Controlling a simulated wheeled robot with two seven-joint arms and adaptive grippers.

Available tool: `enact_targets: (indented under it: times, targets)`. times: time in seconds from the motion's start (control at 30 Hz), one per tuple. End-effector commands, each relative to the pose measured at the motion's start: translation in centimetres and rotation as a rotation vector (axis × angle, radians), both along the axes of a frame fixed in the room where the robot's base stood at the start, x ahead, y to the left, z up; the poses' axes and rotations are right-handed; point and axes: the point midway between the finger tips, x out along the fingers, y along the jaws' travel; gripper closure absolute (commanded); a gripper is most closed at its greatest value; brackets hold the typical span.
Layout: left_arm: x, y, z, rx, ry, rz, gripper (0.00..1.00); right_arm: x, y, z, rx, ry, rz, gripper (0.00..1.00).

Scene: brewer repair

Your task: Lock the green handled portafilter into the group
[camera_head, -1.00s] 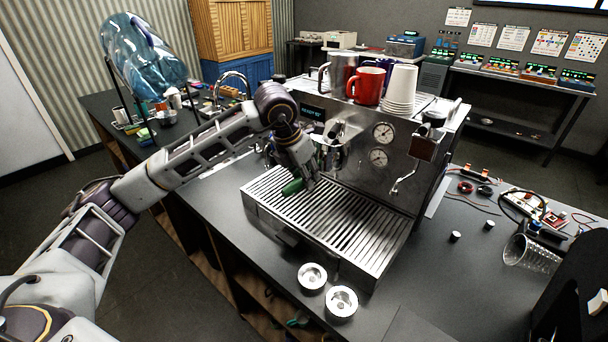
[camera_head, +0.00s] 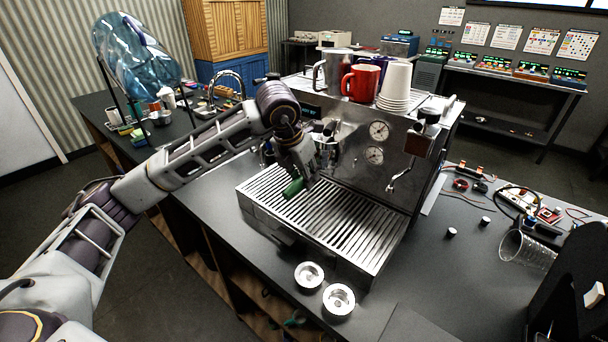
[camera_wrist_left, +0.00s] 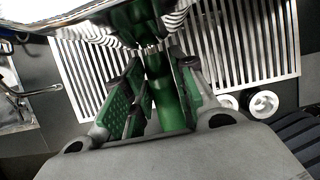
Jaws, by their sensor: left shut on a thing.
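The green handle of the portafilter (camera_head: 293,187) shows below my left gripper (camera_head: 300,180) in the head view. In the left wrist view the green handle (camera_wrist_left: 168,95) lies between the two green-padded fingers of my left gripper (camera_wrist_left: 160,95), which is shut on it. The handle points out from under the machine front, above the drip tray (camera_head: 330,222). The espresso machine (camera_head: 352,150) stands on the counter. My left wrist hides the group, and I cannot tell how the portafilter head sits in it. My right gripper is not in view.
Two metal baskets (camera_head: 338,300) lie on the counter in front of the drip tray. A red mug (camera_head: 360,83), a steel pitcher (camera_head: 333,72) and stacked cups (camera_head: 394,90) stand on top of the machine. A clear glass (camera_head: 526,250) lies on its side at the right.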

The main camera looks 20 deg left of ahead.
Motion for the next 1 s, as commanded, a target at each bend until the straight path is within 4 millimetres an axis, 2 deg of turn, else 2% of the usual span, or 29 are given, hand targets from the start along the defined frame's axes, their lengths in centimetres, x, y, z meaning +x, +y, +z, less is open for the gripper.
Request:
enact_targets:
  times: [0.03, 0.23, 0.67, 0.87, 1.0]
  targets:
    - [0.0, 0.0, 0.1, -0.001, -0.003, 0.000, 0.72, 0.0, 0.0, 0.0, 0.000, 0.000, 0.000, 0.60]
    - [0.0, 0.0, 0.1, -0.001, -0.002, 0.000, 0.48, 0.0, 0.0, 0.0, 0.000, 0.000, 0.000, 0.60]
    - [-0.1, 0.1, 0.3, 0.000, 0.000, 0.000, 0.48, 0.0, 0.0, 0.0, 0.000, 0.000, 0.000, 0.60]
    - [-0.5, 0.2, 1.6, -0.001, -0.002, 0.000, 0.48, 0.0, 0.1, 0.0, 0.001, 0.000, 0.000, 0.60]
    - [-1.1, 0.4, 3.3, -0.002, -0.003, 0.000, 0.48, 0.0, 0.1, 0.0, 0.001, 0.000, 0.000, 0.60]
